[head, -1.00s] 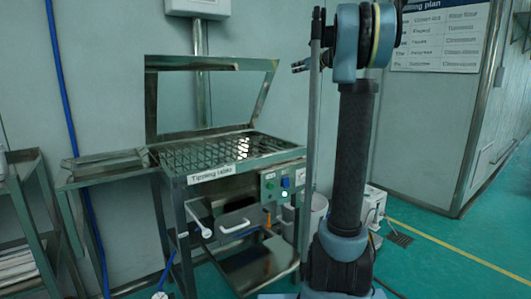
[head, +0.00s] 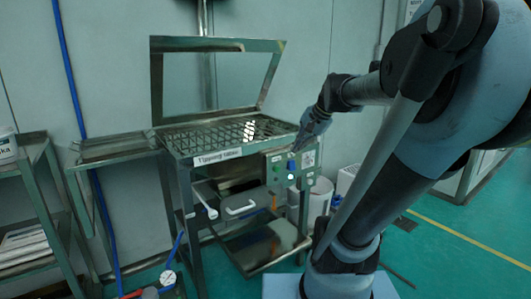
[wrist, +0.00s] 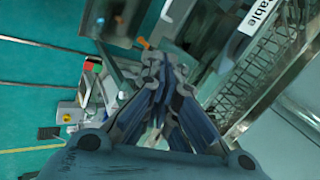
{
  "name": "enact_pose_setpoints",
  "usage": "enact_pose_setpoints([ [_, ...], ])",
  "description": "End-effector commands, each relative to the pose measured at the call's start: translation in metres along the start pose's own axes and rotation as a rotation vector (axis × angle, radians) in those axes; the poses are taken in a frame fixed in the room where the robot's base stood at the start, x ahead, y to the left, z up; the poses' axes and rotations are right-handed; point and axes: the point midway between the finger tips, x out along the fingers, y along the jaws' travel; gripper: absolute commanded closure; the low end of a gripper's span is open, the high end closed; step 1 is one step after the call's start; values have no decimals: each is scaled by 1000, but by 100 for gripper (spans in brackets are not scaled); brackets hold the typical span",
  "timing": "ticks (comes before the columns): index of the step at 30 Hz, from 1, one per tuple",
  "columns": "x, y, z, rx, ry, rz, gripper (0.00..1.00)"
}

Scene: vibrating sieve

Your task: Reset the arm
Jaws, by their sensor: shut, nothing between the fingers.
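My gripper (head: 303,146) is at the end of my extended arm in the head view. It hangs just in front of the upper right of the sieve's control panel (head: 279,180), pointing down. Whether it touches the panel I cannot tell. In the wrist view my gripper's blue fingers (wrist: 165,62) are together with nothing between them. The sieve table (head: 225,154), labelled "Tipping table", has its grid top uncovered and its framed lid (head: 278,70) raised.
A side shelf (head: 115,148) and a rack (head: 40,190) stand at the left. A blue hose (head: 75,100) runs down the wall. A gauge (head: 167,278) shows at the bottom. A white bin (head: 320,198) stands right of the table. Green floor is open at the right.

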Motion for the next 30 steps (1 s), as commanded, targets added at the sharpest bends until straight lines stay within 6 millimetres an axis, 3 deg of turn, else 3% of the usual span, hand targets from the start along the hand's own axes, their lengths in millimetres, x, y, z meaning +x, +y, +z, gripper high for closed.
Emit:
enact_pose_setpoints([
  [3,17,56,31,-175,-1,102,100],
  [9,41,148,70,-465,-23,278,100],
  [15,57,214,91,-665,-57,406,100],
  [20,60,235,96,-731,-73,450,100],
  [30,61,237,97,-737,-75,454,100],
])
